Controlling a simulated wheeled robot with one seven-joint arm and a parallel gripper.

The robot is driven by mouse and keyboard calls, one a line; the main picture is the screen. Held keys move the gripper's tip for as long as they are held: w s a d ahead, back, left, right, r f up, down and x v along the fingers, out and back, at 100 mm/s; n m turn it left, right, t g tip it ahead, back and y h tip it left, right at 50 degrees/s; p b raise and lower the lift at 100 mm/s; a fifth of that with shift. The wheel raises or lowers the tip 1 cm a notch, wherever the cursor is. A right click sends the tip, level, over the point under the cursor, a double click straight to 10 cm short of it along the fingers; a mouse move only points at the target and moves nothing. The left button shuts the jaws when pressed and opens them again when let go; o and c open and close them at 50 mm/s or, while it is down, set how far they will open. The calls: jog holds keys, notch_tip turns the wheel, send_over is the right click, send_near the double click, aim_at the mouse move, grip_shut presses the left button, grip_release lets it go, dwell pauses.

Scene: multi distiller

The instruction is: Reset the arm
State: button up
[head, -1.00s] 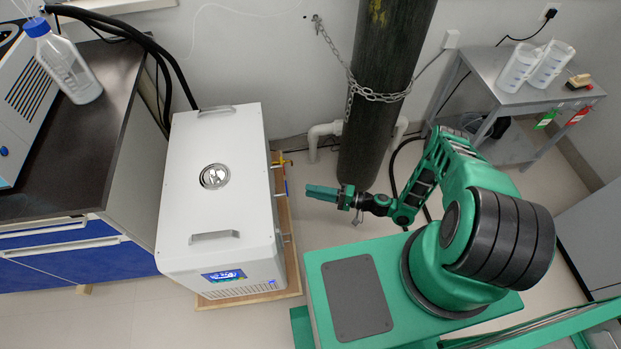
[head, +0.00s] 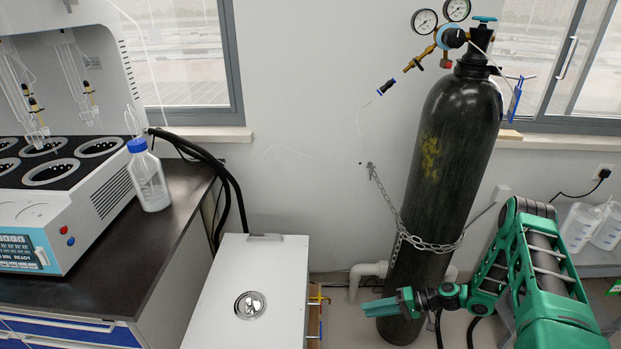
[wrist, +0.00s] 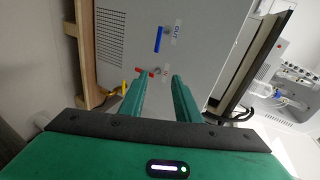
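My arm reaches in from the lower right of the head view. My green gripper (head: 378,307) points left, in front of the base of the black gas cylinder (head: 440,180) and to the right of the white box unit (head: 250,310). In the wrist view, my gripper (wrist: 158,80) has its two green fingers apart with nothing between them. Beyond the fingers is the box unit's pale panel (wrist: 200,40), with a blue valve handle (wrist: 159,40) and a red one (wrist: 145,72).
A chain (head: 425,244) ties the cylinder to the wall. The dark counter (head: 120,250) holds a multi-place distiller (head: 60,215) and a blue-capped bottle (head: 149,177). Black hoses (head: 225,180) run down beside the counter. Plastic jugs (head: 590,228) stand at the right.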

jog(key=d+r+n+g+h, duration=0.1)
jog(key=d+r+h, duration=0.2)
jog(key=d+r, duration=0.35)
jog(key=d+r+g+h, duration=0.1)
jog(key=d+r+h, duration=0.25)
jog(key=r, duration=0.65)
jog(key=s+d+r+m+h, duration=0.1)
jog(key=s+d+r+h, duration=0.15)
jog(key=r, duration=0.55)
jog(key=s+d+r+m+h, duration=0.1)
jog(key=s+d+r, duration=0.3)
jog(key=r, duration=0.4)
jog(key=s+d+r+m+h, duration=0.1)
jog(key=s+r+m, duration=0.1)
jog(key=s+r, duration=0.5)
jog(key=s+d+r+m+h, duration=0.2)
jog(key=s+r, duration=0.6)
jog(key=s, duration=1.1)
jog(key=shift+s+r+m, duration=0.2)
jog(key=shift+s+m, duration=0.2)
jog(key=shift+m, duration=0.2)
